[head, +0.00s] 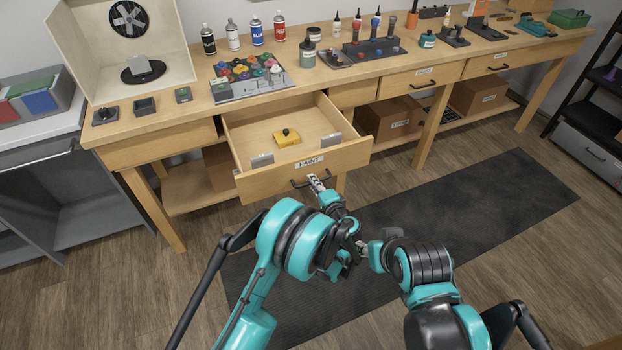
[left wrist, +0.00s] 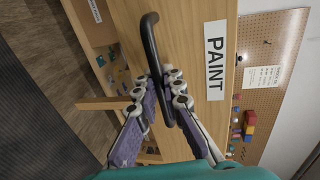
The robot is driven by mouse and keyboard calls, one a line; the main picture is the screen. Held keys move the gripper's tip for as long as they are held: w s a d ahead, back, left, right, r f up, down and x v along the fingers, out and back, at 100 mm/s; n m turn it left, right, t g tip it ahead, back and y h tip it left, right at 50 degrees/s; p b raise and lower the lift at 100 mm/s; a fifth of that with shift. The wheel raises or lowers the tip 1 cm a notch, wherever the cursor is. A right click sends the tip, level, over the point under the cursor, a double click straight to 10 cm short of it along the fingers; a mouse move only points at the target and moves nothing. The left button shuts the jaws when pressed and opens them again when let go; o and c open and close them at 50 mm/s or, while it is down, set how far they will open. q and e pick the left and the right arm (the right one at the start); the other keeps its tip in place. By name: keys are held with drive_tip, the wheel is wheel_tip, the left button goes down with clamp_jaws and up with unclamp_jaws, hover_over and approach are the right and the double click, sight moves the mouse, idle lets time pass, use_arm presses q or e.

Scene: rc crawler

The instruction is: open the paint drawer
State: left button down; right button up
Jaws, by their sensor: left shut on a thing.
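The paint drawer (head: 352,156) is a light wood drawer under the workbench, with a white PAINT label (head: 310,162) on its front. It stands pulled well out from the bench. My left gripper (head: 315,180) is shut on its black bar handle (head: 298,183). The left wrist view shows the handle (left wrist: 151,42) between the fingers of my left gripper (left wrist: 168,84), close to the drawer front (left wrist: 185,35) and label (left wrist: 214,60). Inside the drawer lie a small yellow block with a black knob (head: 287,137) and two grey pieces. My right gripper (head: 363,247) is low behind the left wrist, partly hidden.
The workbench (head: 190,112) carries a spray booth (head: 70,50), paint cans, a tray of coloured paint pots (head: 245,75) and tools. Other drawers (head: 420,78) to the right are shut. Cardboard boxes (head: 390,118) stand below. A dark mat (head: 480,200) lies on the floor.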

use_arm(q)
drive_tip(key=shift+s, duration=0.2)
drive_tip(key=c, duration=1.9)
unclamp_jaws()
drive_tip(key=shift+s+d, duration=0.1)
drive_tip(key=v, duration=1.1)
drive_tip(key=shift+s, duration=0.4)
drive_tip(key=shift+w+r, duration=0.1)
drive_tip(key=shift+r, duration=0.05)
